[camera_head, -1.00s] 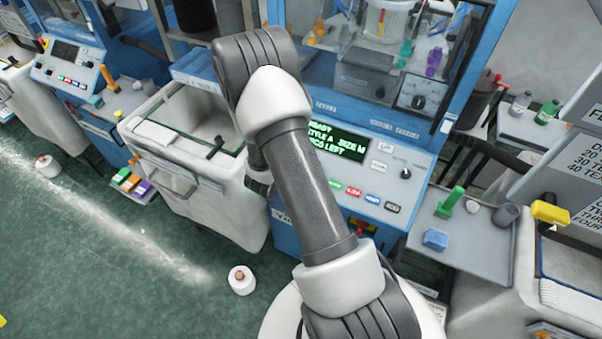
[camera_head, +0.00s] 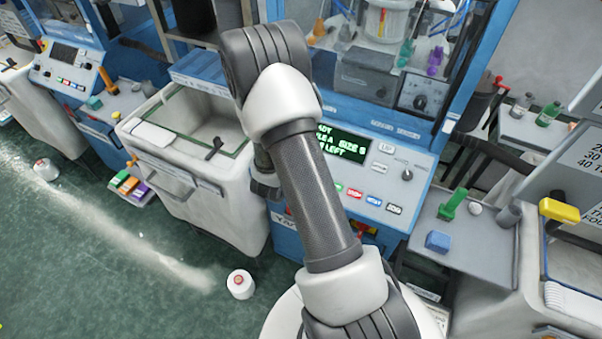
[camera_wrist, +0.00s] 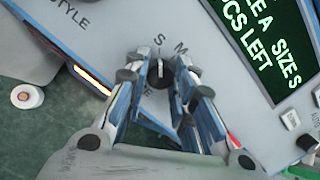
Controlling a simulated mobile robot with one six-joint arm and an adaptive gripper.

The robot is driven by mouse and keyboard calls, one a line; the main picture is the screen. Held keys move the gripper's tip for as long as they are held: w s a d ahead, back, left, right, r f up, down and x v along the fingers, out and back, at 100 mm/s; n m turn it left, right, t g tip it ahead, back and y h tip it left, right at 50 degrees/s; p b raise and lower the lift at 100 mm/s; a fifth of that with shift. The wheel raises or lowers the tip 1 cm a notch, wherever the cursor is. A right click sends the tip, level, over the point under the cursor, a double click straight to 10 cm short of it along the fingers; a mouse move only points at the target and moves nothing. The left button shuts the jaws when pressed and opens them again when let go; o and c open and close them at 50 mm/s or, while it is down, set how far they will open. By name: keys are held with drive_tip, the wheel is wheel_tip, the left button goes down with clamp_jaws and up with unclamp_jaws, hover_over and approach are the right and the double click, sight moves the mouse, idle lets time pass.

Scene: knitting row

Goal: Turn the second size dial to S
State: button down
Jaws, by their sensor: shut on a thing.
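The size dial (camera_wrist: 159,76) is a small dark knob on the grey panel, with the letters S and M printed beyond it in the wrist view. My gripper (camera_wrist: 158,70) has its two fingers on either side of the dial and is shut on it. The dial's light mark points roughly toward the letter S, though the fingers cover much of the knob. The green-lettered display (camera_wrist: 268,45) reads SIZE S at its end. The display also shows in the head view (camera_head: 343,142). There my arm hides the dial and the fingers.
A grey side tray (camera_head: 475,245) holds a green-handled tool (camera_head: 453,204) and a blue block (camera_head: 437,241). A white cone (camera_head: 240,284) stands on the floor.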

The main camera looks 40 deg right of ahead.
idle(0.3)
drive_tip(key=c, duration=1.3)
unclamp_jaws()
drive_tip(key=shift+c, duration=0.2)
drive_tip(key=shift+a, duration=0.1)
drive_tip(key=v, duration=1.2)
